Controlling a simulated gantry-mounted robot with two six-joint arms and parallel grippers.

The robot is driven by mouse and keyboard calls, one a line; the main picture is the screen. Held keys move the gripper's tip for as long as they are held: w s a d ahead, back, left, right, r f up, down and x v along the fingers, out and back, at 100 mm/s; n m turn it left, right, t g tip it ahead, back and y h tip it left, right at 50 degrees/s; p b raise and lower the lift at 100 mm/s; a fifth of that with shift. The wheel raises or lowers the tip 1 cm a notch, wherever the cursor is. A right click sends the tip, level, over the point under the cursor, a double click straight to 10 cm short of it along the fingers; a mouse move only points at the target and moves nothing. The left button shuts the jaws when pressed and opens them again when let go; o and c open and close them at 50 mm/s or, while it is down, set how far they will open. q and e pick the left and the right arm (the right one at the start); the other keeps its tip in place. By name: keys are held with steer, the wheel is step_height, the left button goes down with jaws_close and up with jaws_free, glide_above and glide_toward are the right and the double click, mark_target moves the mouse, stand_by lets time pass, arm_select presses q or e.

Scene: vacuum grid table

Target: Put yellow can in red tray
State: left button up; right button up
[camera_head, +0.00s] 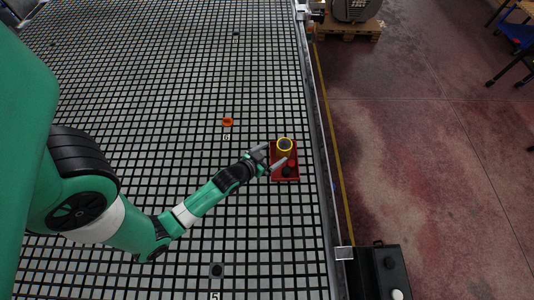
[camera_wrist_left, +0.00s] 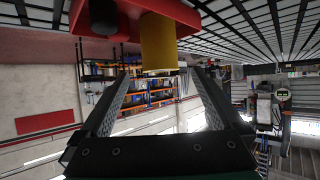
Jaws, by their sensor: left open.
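The yellow can (camera_head: 285,152) stands upright in the red tray (camera_head: 296,178), toward its far end. The tray lies on the grid table near the right edge. My left gripper (camera_head: 270,157) is open, with its fingers just left of the can and pointing at it. In the left wrist view, which is upside down, the can (camera_wrist_left: 158,42) extends from the red tray (camera_wrist_left: 186,14) and sits between the lines of the open fingers (camera_wrist_left: 159,73). I cannot tell whether a finger touches it. My right gripper is not in view.
A small black object (camera_head: 288,172) is in the tray beside the can; it also shows in the wrist view (camera_wrist_left: 103,17). A small orange piece (camera_head: 228,122) lies on the grid table. A rail (camera_head: 322,150) runs along the table's right edge. Much of the grid is clear.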

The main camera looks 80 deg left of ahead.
arm_select(q)
steer(key=v, duration=0.3)
steer(key=shift+s+d+r, duration=0.2)
steer(key=shift+s, duration=0.1)
steer(key=shift+w, duration=0.1)
steer(key=w+r+m+t, duration=0.1)
steer(key=w+r+t, duration=0.2)
steer(key=w+r, duration=0.6)
steer(key=w+r+m+t, duration=0.1)
steer(key=w+r+t, duration=0.2)
steer(key=w+r, duration=0.55)
steer(key=w+d+r+m+t+h, duration=0.1)
steer(key=d+r+t, duration=0.15)
steer(key=r, duration=0.75)
steer(key=w+d+r+t+h, duration=0.15)
steer(key=d+r, duration=0.25)
steer(key=r, duration=0.6)
steer(key=s+d+r+m+t+h, duration=0.1)
steer(key=s+d+r+t+h, duration=0.1)
steer(key=r, duration=0.8)
steer(key=s+d+r+m+t+h, duration=0.1)
steer(key=s+d+r+t+h, duration=0.1)
steer(key=s+d+r, duration=0.2)
steer(key=s+d+r+m+t+h, duration=0.2)
steer(key=d+r, duration=0.5)
steer(key=r, duration=0.9)
steer(key=shift+s+r+t, duration=0.15)
steer(key=shift+s+t, duration=0.45)
steer(key=shift+s, duration=0.05)
